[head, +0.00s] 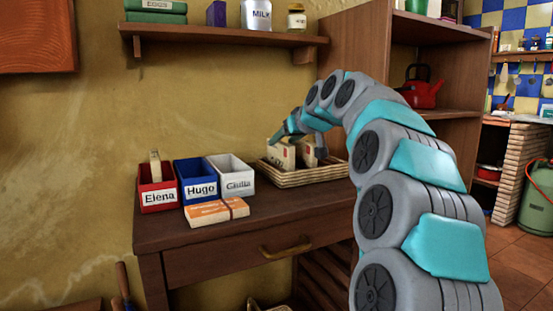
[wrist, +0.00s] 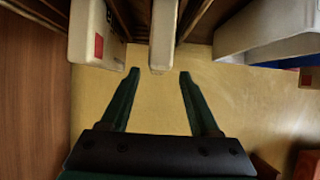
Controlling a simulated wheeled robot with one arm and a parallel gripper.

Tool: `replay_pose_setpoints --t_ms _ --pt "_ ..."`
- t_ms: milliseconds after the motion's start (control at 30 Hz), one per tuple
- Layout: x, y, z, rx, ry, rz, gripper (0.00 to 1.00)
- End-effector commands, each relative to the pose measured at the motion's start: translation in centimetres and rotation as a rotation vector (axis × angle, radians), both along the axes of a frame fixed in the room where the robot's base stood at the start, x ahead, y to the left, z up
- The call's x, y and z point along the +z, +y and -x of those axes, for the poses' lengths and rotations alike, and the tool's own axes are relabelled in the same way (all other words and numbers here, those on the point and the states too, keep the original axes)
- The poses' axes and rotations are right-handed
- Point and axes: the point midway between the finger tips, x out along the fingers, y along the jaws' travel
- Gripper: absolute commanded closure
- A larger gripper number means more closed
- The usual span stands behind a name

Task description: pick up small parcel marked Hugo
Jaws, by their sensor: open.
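Two cream parcels stand upright in a wicker basket (head: 312,179) on the desk; the left parcel (head: 281,156) and the right parcel (head: 307,153) sit partly behind my gripper. I cannot read a name on either. In the wrist view, one narrow parcel (wrist: 163,38) is ahead of my gripper (wrist: 159,74), in line with the gap between its fingers. The other parcel (wrist: 95,32), with a red mark, is left of the fingers. My gripper is open and empty, at the basket in the head view (head: 279,138). The fingers appear apart from both parcels.
Left of the basket stand a red bin marked Elena (head: 158,187) holding a small parcel, a blue bin marked Hugo (head: 196,184) and a white bin marked Giulia (head: 231,176). An orange-and-white packet (head: 216,212) lies in front. A wooden cabinet (head: 362,55) stands close right; a shelf (head: 220,38) hangs above.

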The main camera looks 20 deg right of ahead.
Motion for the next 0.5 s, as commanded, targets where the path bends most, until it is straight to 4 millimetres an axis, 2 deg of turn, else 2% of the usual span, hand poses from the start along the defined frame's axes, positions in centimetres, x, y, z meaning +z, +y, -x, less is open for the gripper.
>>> replay_pose_setpoints --t_ms 367,500 --pt "-1.4 0.0 -2.7 0.001 0.001 0.0 0.38" --pt "-2.3 -0.1 -4.3 0.0 0.003 -0.001 0.38"
